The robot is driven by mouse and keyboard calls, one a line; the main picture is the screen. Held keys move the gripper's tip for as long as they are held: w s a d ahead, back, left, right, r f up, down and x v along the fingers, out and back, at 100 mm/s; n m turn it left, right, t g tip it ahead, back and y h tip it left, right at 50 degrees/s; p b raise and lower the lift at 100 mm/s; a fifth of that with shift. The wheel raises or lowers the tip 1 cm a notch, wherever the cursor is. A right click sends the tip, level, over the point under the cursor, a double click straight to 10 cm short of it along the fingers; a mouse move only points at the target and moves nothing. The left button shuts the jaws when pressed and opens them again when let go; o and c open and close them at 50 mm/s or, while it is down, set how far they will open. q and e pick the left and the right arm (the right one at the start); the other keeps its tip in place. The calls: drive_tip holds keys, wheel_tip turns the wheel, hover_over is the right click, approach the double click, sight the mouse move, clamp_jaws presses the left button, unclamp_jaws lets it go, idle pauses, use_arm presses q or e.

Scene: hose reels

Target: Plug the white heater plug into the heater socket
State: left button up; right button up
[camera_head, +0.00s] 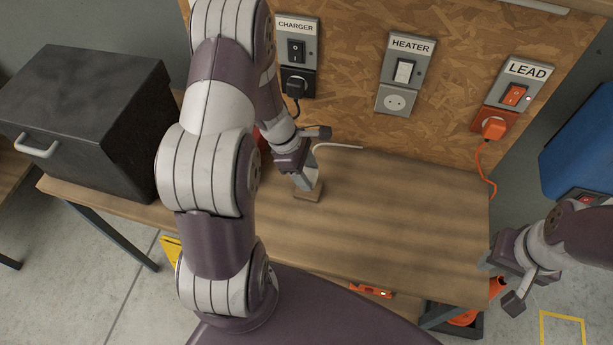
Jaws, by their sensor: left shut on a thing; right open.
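The heater socket (395,100) is a grey panel with a round, empty outlet under a white switch, labelled HEATER, on the chipboard wall. My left gripper (307,181) is low over the table, below and left of the socket. It is shut on what appears to be the white heater plug, mostly hidden by the fingers. A white cable (340,147) lies on the table just behind it. My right gripper (507,285) is open and empty, off the table's right end.
The charger socket (297,82) holds a black plug, and the lead socket (493,126) holds an orange plug with a hanging cord. A dark metal box (85,115) stands at left. The wooden table (410,215) is clear to the right of my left gripper.

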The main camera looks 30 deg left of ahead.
use_arm(q)
drive_tip(key=s+d+r, duration=0.6)
drive_tip(key=d+r, duration=0.1)
drive_tip(key=d, duration=0.2)
drive_tip(key=shift+d+r+b, duration=0.35)
drive_tip(key=shift+d+b, duration=0.05)
drive_tip(key=c, duration=0.4)
drive_tip(key=shift+o, duration=0.2)
drive_tip(key=shift+s, duration=0.1)
drive_tip(key=w+a+f+m+g, duration=0.1)
drive_tip(key=w+f+m, duration=0.1)
drive_tip(key=w+m, duration=0.1)
drive_tip(key=w+a+f+m+g, duration=0.1)
drive_tip(key=w+a+f+m, duration=0.1)
drive_tip(key=w+m, duration=0.1)
drive_tip(key=w+a+f+m+g, duration=0.1)
drive_tip(key=w+f+m, duration=0.1)
drive_tip(key=w+m, duration=0.1)
drive_tip(key=shift+w+a+m+g+y, duration=0.1)
drive_tip(key=shift+a+m+g+y, duration=0.3)
drive_tip(key=shift+m, duration=0.4)
drive_tip(key=shift+s+d+f, duration=0.1)
drive_tip(key=shift+s+f, duration=0.25)
